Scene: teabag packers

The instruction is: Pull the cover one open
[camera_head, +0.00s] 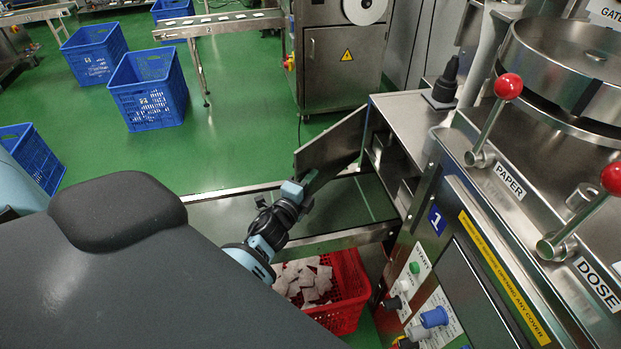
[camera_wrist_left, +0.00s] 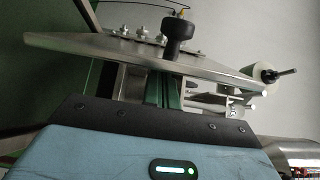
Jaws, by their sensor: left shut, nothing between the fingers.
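Cover one, a flat metal panel (camera_head: 333,142), stands swung out at an angle from the side of the machine marked 1 (camera_head: 437,220). The machine's inside shows through an opening (camera_head: 385,160) beside it. In the left wrist view the panel (camera_wrist_left: 105,45) spans the picture and carries a black knob (camera_wrist_left: 181,36). My left gripper (camera_head: 309,181) is at the panel's lower free edge; its fingers (camera_wrist_left: 158,88) are shut and empty, close to the panel. I cannot tell whether they touch it. My right gripper is not in view.
A conveyor (camera_head: 215,212) runs below the panel. A red crate (camera_head: 350,290) of teabags stands under it. Lever handles with red balls (camera_head: 508,87) stick up from the machine at right. Blue crates (camera_head: 150,100) stand on open green floor at left.

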